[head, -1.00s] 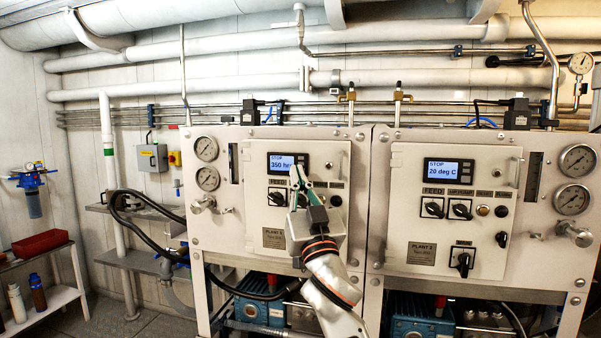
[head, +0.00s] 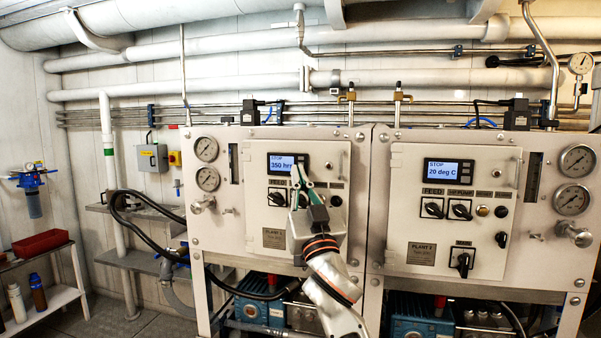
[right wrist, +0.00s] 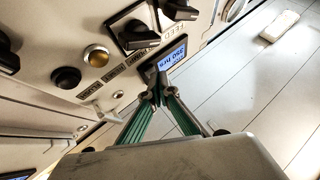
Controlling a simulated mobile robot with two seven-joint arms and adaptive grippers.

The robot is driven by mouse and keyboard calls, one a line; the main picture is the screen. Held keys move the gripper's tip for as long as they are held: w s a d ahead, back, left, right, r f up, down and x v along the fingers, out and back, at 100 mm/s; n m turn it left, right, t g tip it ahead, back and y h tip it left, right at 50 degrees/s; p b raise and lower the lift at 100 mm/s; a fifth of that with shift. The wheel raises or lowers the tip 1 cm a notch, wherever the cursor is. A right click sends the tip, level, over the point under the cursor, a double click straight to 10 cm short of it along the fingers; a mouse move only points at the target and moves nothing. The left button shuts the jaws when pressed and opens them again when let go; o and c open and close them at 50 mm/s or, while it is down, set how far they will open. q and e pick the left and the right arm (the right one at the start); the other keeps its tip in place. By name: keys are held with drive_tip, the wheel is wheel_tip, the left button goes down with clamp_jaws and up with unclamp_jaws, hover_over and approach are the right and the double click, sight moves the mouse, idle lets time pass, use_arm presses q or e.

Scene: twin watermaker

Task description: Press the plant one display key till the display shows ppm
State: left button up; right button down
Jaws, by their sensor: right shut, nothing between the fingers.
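The plant one display (head: 281,163) is lit blue in its black frame on the left panel. It reads STOP and 350 with an hours unit partly covered. It also shows upside down in the right wrist view (right wrist: 171,56). My right gripper (head: 296,168) has green fingers, shut and empty, with the tips at the lower right of this display. In the right wrist view the fingertips (right wrist: 158,92) overlap the display's near edge. The display key cannot be made out, and I cannot tell whether the tips touch it. My left gripper is out of view.
Plant one's switches (head: 277,199) sit just below the display, partly behind my right gripper. The plant two panel (head: 405,265) on the right has its own display (head: 443,166), reading STOP and 20 deg C. A black hose (head: 150,203) runs at the left.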

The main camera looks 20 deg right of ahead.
drive_tip(key=shift+w+d, duration=0.25)
drive_tip(key=shift+w, duration=0.05)
idle(0.7)
drive_tip(key=shift+s+a, duration=0.1)
drive_tip(key=shift+s+a+p, duration=0.3)
drive_tip(key=shift+s+a, duration=0.1)
drive_tip(key=shift+s, duration=0.15)
drive_tip(key=s+a, duration=0.2)
drive_tip(key=s+p, duration=0.1)
drive_tip(key=s, duration=0.1)
drive_tip(key=shift+s+a, duration=0.1)
drive_tip(key=shift+a, duration=0.3)
idle(0.9)
